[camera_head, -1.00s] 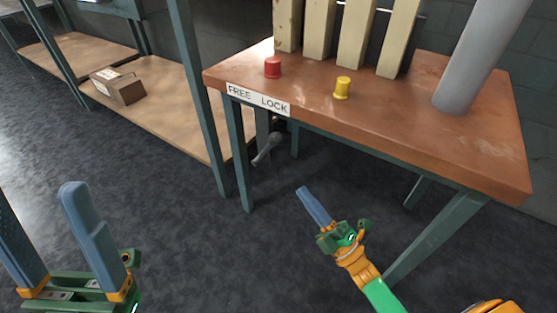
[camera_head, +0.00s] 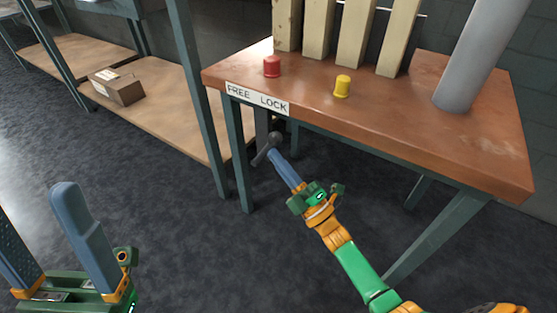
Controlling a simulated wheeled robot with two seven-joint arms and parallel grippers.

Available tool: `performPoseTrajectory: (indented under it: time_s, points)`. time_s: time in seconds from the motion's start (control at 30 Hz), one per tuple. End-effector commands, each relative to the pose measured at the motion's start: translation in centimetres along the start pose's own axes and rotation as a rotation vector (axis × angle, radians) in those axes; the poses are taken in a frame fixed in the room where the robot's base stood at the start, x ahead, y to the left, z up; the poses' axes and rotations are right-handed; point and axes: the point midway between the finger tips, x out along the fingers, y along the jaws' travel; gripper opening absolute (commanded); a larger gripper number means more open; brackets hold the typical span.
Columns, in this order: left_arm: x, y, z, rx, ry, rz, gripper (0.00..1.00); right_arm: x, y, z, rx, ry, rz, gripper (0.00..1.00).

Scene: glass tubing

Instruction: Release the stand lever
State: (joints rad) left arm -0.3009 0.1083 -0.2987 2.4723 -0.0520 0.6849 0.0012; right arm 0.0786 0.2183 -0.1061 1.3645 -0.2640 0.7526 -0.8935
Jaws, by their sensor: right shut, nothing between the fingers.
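The stand lever (camera_head: 262,156) is a dark grey handle with a round knob, hanging below the table's front edge under a white label (camera_head: 258,99) that reads FREE at left and LOCK at right. Its knob end lies below the LOCK side of the label. My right gripper (camera_head: 273,155) is shut and empty, its blue fingertips at the lever, seen just right of the handle. I cannot tell whether they touch it. My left gripper (camera_head: 40,225) is open and empty at the lower left, well away from the lever.
The brown table (camera_head: 440,150) carries a red cap (camera_head: 272,66), a yellow cap (camera_head: 342,86), several wooden posts and a grey cylinder (camera_head: 480,55). A shelf (camera_head: 165,115) with a cardboard box (camera_head: 118,88) stands left. The floor in front is clear.

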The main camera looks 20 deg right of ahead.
Motion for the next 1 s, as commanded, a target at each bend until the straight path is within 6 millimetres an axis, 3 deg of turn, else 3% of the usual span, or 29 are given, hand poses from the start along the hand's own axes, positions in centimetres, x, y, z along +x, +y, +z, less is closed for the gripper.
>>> performPoseTrajectory:
  time_s: [0.47, 0.63, 0.77, 0.9, 1.0]
  points:
    - [1.1, 0.1, 0.1, 0.004, -0.068, -0.001, 0.73, 0.6, 0.5, -0.1, -0.011, 0.001, -0.054, 0.00]
    - [-0.4, -0.6, 6.6, 0.015, -0.430, -0.013, 0.73, 0.9, 0.7, -0.2, -0.017, 0.000, -0.090, 0.00]
    - [-3.4, -1.3, 11.4, 0.020, -0.728, -0.032, 0.73, 1.2, 0.8, -0.2, -0.024, 0.000, -0.119, 0.00]
    - [-8.1, -1.9, 15.1, 0.020, -1.047, -0.053, 0.73, 1.4, 0.8, -0.3, -0.029, 0.001, -0.148, 0.00]
    - [-12.1, -2.3, 16.6, 0.018, -1.273, -0.068, 0.73, 1.6, 0.9, -0.3, -0.033, 0.000, -0.170, 0.00]
